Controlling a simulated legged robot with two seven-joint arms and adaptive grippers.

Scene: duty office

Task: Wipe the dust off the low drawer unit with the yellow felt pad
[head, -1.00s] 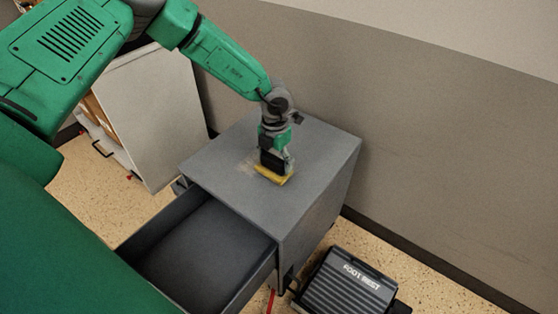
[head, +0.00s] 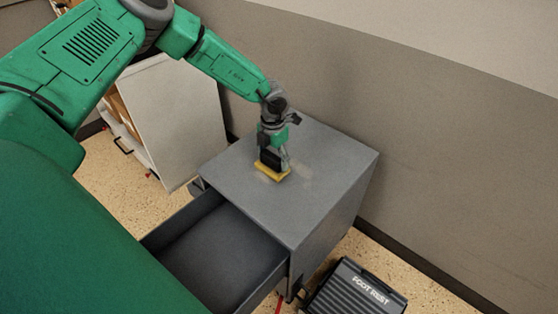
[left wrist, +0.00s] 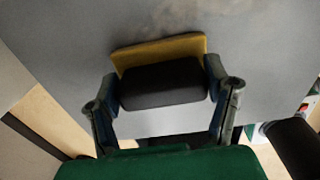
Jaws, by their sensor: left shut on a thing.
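The low drawer unit (head: 328,185) is grey and stands against the wall with its drawer pulled open. My left gripper (head: 272,163) is shut on the dark grip of the yellow felt pad (head: 273,174). The pad is at the unit's top, and I see no gap under it. A pale dust patch (head: 302,172) shows just right of the pad, with a fainter trace at its left. In the left wrist view, the pad (left wrist: 160,50) lies beyond its black grip (left wrist: 163,84), between the two fingers, and dust (left wrist: 185,18) shows past it. My right gripper is not in view.
The open drawer (head: 215,262) juts out at the front and looks empty. A black foot rest (head: 352,292) stands on the floor at lower right. A white cabinet (head: 177,115) stands at the left. The wall (head: 440,170) closes off the back.

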